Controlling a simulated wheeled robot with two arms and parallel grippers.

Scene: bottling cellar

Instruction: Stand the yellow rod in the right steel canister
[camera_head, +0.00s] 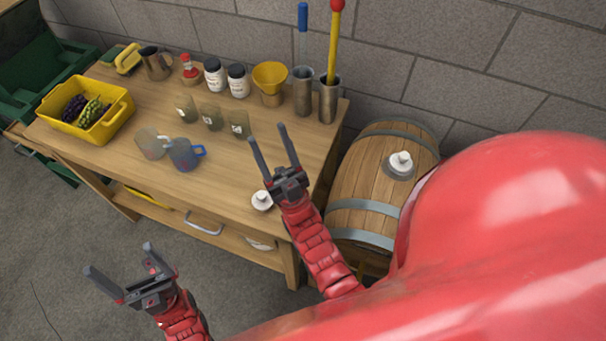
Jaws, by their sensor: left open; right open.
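The yellow rod (334,45) with a red knob on top stands nearly upright in the right steel canister (328,103), at the back right corner of the table. Its lower end is hidden inside the canister. The left steel canister (303,95) stands beside it and holds a blue-handled rod (303,20). My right gripper (267,134) is open and empty over the right part of the table, in front of the canisters and apart from them. My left gripper (120,258) is open and empty, low in front of the table over the floor.
A barrel (365,175) lies right of the table. A stone wall rises behind.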

